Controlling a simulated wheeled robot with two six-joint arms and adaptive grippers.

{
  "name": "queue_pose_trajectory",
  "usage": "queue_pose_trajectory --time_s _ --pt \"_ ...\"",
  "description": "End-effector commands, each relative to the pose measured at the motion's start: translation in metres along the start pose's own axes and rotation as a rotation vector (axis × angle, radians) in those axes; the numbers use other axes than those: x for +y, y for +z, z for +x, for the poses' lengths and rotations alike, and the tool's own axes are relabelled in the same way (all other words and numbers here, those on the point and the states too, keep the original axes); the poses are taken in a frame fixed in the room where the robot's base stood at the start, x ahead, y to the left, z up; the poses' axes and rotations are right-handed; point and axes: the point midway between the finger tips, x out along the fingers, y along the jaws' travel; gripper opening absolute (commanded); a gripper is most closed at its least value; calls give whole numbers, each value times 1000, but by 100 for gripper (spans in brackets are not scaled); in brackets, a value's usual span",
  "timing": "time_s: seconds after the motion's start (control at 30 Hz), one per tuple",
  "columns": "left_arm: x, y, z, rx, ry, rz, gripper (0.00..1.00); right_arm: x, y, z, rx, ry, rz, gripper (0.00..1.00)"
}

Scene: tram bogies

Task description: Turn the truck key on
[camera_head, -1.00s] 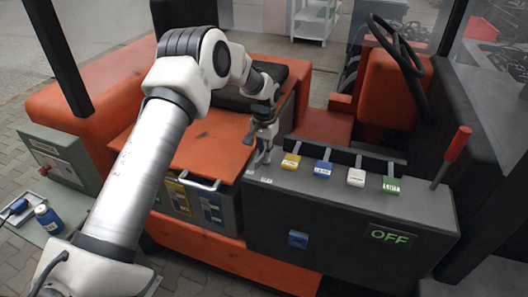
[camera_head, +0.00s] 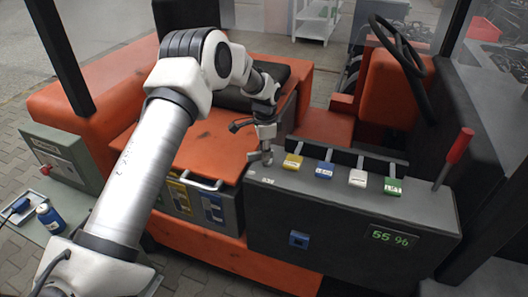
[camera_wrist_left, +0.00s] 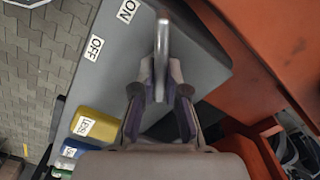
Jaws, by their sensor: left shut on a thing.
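The truck key (camera_wrist_left: 162,42) is a thin grey metal piece seen edge-on in the left wrist view. My left gripper (camera_wrist_left: 160,82) is shut on it, one finger on each side. The key points toward the ON label (camera_wrist_left: 128,10), and the OFF label (camera_wrist_left: 95,48) is farther left. In the head view my left gripper (camera_head: 263,152) is at the left end of the dark control console (camera_head: 340,225) and largely hides the key. The console's display (camera_head: 391,239) shows green digits, about 55 96. My right gripper is not in view.
A row of levers with yellow (camera_head: 292,162), blue (camera_head: 324,170), white (camera_head: 357,178) and green (camera_head: 393,185) handles stands right of my gripper. A red-handled lever (camera_head: 460,146) and a steering wheel (camera_head: 397,45) are farther right. An orange cover (camera_head: 205,150) lies left of the console.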

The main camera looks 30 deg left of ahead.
Motion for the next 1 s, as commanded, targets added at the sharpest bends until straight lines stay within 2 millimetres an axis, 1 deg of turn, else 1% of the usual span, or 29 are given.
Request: queue_pose_trajectory --time_s 0.23,0.67,0.7,0.73,0.77,1.0 --pt "1 -1 2 0 3 68 0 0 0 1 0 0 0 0" --pt "2 0 2 -1 4 80 0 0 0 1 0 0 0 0" --pt "2 0 2 -1 4 80 19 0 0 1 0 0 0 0" --pt "2 0 2 -2 4 80 30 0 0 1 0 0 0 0" --pt "2 0 2 -2 4 80 38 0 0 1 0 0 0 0" --pt "1 0 1 -1 3 79 38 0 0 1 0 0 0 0"
